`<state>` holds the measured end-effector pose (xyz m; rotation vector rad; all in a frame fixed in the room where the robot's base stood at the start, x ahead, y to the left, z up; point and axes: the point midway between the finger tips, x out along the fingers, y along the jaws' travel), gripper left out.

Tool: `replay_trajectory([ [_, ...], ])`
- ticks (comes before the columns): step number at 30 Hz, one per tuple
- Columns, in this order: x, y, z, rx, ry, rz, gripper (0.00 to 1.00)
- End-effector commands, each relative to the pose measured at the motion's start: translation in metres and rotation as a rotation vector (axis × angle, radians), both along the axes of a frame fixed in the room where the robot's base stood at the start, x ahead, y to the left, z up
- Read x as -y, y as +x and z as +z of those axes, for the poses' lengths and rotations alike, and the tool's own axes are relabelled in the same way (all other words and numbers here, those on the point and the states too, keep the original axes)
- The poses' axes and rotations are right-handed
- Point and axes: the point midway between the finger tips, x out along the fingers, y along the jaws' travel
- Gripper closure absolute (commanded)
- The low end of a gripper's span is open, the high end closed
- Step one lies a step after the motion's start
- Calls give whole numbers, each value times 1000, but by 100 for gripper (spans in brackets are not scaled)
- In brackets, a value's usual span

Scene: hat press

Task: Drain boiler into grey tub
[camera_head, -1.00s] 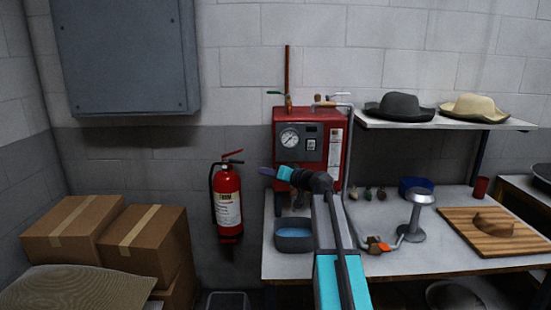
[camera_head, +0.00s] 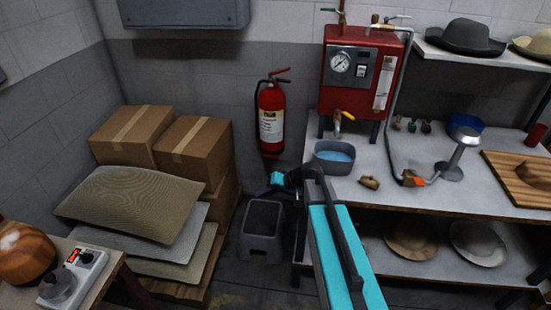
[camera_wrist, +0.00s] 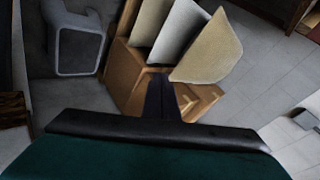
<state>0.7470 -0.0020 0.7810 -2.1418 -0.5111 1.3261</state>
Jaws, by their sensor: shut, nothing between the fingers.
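The red boiler (camera_head: 364,72) stands on short legs on the back left of the worktable. It has a round gauge and a tap with a yellow handle (camera_head: 344,115) low on its front. The grey tub (camera_head: 334,158) sits on the table below the tap, with blue liquid in it. Whether liquid runs from the tap cannot be made out. My gripper (camera_head: 264,192) is off the table's left side, in front of and below the extinguisher, apart from the tub and tap. In the wrist view its fingers (camera_wrist: 161,96) are shut and empty.
A grey bin or stool (camera_head: 262,230) stands on the floor, also in the wrist view (camera_wrist: 78,45). Sacks (camera_head: 130,200) and cardboard boxes (camera_head: 195,150) are at left. A fire extinguisher (camera_head: 271,120) hangs on the wall. A bent pipe (camera_head: 393,120) runs from the boiler along the table.

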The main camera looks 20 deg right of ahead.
Motion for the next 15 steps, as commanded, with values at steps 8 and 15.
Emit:
replay_trajectory([
  [8,-44,-86,-62,-231,-27,82,100],
  [15,-72,-178,-111,-451,-83,154,100],
])
